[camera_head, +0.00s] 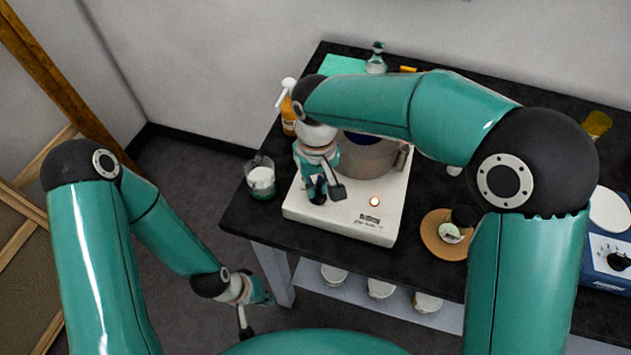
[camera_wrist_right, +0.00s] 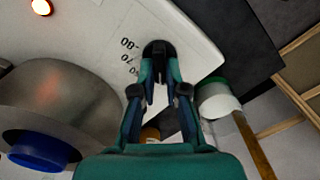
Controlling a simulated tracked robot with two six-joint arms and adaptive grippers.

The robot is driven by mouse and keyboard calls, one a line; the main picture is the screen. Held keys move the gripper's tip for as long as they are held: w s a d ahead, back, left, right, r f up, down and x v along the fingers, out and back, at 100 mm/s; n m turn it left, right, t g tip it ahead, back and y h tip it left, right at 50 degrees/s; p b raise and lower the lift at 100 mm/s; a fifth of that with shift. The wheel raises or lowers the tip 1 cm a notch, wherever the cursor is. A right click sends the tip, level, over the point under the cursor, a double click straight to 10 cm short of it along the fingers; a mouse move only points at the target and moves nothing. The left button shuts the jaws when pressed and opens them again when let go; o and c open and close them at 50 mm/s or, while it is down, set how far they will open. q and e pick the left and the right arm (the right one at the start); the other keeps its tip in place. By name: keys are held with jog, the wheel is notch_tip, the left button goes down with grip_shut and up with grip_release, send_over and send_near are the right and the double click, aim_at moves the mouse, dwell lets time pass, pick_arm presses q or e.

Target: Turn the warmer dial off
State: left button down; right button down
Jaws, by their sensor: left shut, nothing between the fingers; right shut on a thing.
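The cream warmer (camera_head: 345,222) stands on the black table, with its indicator lamp (camera_head: 374,202) glowing. A metal pot (camera_head: 370,158) sits on it, partly behind my right arm; the pot (camera_wrist_right: 60,100) shows a blue part in the right wrist view. The black dial (camera_wrist_right: 158,47) is at the warmer's corner beside printed numbers. My right gripper (camera_wrist_right: 160,72) is shut on the dial, one finger on each side; it also shows in the head view (camera_head: 326,190), where it mostly hides the dial. My left gripper (camera_head: 243,325) is shut and empty, low beside the table.
A glass jar with white contents (camera_head: 261,178) stands close left of the warmer. An orange bottle (camera_head: 289,115) is behind it. A round cork mat (camera_head: 436,238) lies to the right, and a blue device (camera_head: 606,275) with its own black knob is at the far right.

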jog(key=n, duration=0.6)
jog(key=shift+s+a+r+n+p, duration=0.1)
jog(key=shift+a+n+p, duration=0.05)
jog(key=shift+n+p, duration=0.2)
dwell(0.4)
jog(key=c, duration=1.2)
grip_release()
notch_tip(320, 180, up, 12)
